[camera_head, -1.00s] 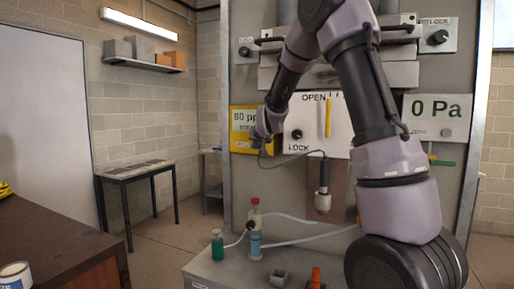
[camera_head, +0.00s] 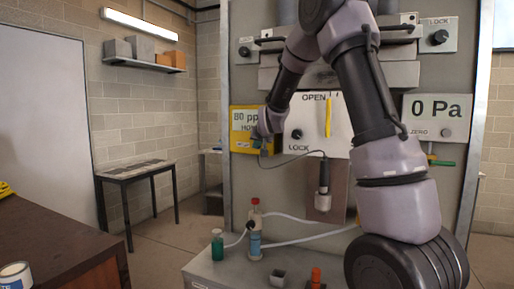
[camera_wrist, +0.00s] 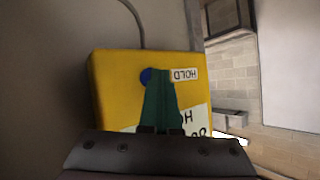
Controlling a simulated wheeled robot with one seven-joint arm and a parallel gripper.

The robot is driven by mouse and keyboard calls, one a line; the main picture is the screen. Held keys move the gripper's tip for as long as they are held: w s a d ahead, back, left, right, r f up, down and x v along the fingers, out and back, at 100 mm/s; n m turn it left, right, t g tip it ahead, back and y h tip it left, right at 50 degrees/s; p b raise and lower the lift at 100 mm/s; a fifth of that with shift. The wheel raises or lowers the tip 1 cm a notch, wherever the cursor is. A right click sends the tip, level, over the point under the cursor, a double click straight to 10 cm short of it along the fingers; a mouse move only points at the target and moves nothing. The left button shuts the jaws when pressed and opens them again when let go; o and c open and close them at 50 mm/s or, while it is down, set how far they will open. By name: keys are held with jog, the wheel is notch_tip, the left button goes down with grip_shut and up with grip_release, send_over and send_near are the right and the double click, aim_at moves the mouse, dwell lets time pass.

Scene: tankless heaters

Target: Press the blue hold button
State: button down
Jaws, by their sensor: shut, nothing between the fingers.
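The yellow meter (camera_head: 241,143) hangs on the grey panel and reads "80 pp" in the head view, with part of "HOLD" now showing below. In the wrist view the yellow meter (camera_wrist: 115,85) fills the middle, upside down. The blue hold button (camera_wrist: 146,76) sits beside its "HOLD" label (camera_wrist: 184,75). My gripper (camera_wrist: 160,72), with green fingers shut and empty, overlaps the button's right edge. I cannot tell whether the fingertips touch it. In the head view my gripper (camera_head: 258,140) is at the meter's lower right, and the button is hidden.
The white OPEN/LOCK panel (camera_head: 310,108) with a black knob and yellow handle is just right of the meter. A cabled probe (camera_head: 323,178) hangs below it. Bottles with tubes (camera_head: 254,240) stand on the grey bench (camera_head: 215,272) below.

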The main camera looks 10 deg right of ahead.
jog(key=shift+s+a, duration=0.3)
jog(key=shift+s, duration=0.1)
jog(key=s+a, duration=0.3)
jog(key=s, duration=0.2)
jog(key=shift+a, duration=0.25)
